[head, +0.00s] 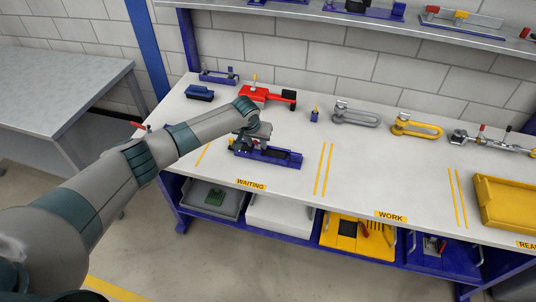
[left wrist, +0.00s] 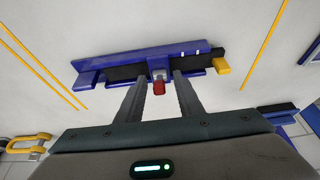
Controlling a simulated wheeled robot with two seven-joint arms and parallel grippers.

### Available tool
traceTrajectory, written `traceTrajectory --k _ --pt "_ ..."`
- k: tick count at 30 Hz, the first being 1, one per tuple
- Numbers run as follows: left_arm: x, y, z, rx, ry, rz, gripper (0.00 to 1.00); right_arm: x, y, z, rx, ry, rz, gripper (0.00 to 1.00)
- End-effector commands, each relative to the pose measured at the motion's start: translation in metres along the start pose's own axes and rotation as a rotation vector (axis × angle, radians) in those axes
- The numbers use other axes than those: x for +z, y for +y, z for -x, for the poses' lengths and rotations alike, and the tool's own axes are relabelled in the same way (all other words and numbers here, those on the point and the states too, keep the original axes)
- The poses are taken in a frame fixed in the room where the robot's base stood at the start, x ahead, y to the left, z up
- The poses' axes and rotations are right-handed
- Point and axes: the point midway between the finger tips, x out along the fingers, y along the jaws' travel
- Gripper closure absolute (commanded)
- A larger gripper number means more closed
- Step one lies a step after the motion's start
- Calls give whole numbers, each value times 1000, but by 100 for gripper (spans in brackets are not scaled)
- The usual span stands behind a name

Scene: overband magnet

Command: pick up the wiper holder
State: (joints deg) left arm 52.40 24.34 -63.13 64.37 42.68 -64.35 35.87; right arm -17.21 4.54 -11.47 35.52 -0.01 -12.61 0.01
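A blue holder with a black strip, which looks like the wiper holder (head: 283,157), lies on the white bench in the WAITING area. It also shows in the left wrist view (left wrist: 190,52), with a red-ended knob at its near side and a yellow tab at its right end. My left gripper (head: 246,141) is over the holder's left part and hides some of it. In the left wrist view the fingers (left wrist: 160,88) are apart, with the red knob between them; I see gaps on both sides of it. My right gripper is not in view.
A red tool (head: 266,95) and a blue block (head: 200,93) lie behind the holder. A small blue piece (head: 314,116), a grey shackle (head: 356,116) and a yellow shackle (head: 416,128) stand to the right. A yellow tray (head: 508,218) is at far right. Bench around WORK is clear.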

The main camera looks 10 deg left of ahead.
Motion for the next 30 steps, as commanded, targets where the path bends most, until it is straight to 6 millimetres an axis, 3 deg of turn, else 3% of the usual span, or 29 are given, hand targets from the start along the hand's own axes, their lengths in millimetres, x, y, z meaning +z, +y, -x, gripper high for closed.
traceTrajectory --k 2,6,30 --pt "0 0 0 0 0 0 66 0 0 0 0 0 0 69" --pt "0 0 0 0 0 0 100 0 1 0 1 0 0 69" --pt "0 0 0 0 0 0 100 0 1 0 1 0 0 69"
